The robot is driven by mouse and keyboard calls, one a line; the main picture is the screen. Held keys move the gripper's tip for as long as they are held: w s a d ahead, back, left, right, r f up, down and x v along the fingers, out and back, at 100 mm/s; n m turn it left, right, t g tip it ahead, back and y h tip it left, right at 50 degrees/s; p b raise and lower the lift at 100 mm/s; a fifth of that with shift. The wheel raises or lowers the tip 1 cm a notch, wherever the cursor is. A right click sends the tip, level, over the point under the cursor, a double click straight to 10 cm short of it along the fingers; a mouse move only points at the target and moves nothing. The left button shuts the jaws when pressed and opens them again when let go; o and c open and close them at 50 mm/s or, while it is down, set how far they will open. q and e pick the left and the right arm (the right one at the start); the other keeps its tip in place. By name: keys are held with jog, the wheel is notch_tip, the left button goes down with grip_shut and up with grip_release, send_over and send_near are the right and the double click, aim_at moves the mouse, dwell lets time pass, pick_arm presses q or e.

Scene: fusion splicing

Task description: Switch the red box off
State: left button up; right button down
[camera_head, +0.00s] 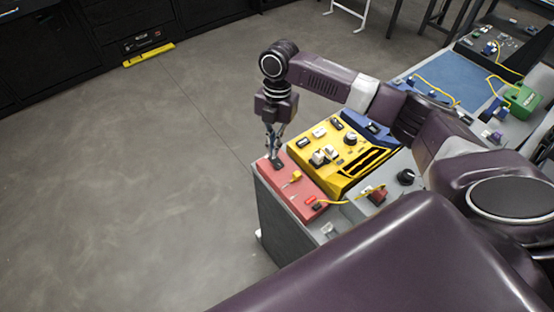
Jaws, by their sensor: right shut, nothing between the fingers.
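The red box (302,192) sits on the near left corner of a grey cabinet. Small parts show on its top, among them a yellow piece (296,176) and a dark piece near its far left end. My right gripper (277,162) points down over that far left end, shut and empty, with its fingertips at or just above the dark piece. I cannot tell whether they touch it, and the fingers partly hide it. The position of any switch there is too small to read. My left gripper is not in view.
A yellow box (335,172) with knobs and switches stands right beside the red box. A blue box (368,127) and a black knob (405,177) are further right. A yellow cable runs near the red box. A bench with a blue mat (452,80) is at the upper right. Floor on the left is clear.

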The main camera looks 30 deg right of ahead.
jog(key=shift+f+b, duration=0.4)
jog(key=shift+f, duration=0.65)
dwell(0.8)
jog(key=shift+r, duration=0.1)
notch_tip(320, 180, up, 7)
jog(key=p, duration=0.7)
jog(key=shift+p, duration=0.35)
